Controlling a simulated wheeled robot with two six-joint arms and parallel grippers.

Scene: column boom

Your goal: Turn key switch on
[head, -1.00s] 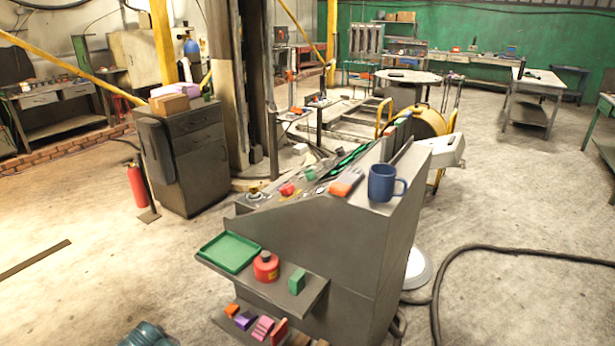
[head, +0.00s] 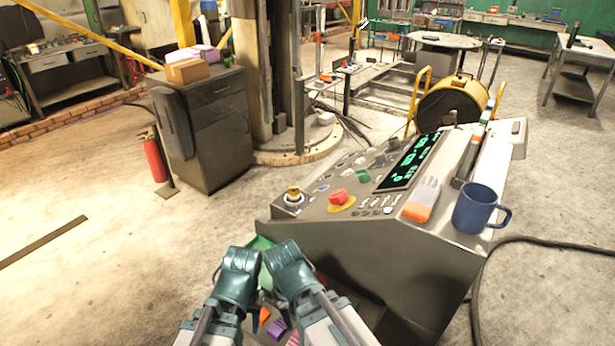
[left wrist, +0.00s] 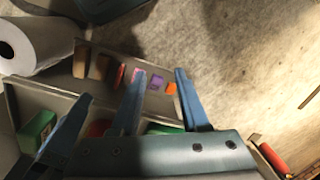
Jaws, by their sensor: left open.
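The sloped grey console (head: 370,255) fills the middle of the head view. At its near left corner stands a small brass-coloured part in a pale ring, which looks like the key switch (head: 293,196); its turned position is too small to tell. My left gripper (head: 240,262) is below and left of it, apart from it and empty.
A red button (head: 338,196), a green button (head: 363,175), an orange-and-white object (head: 422,200) and a blue mug (head: 478,209) are on the console. Below, the left wrist view shows a green block (left wrist: 36,131) and a white roll (left wrist: 18,45).

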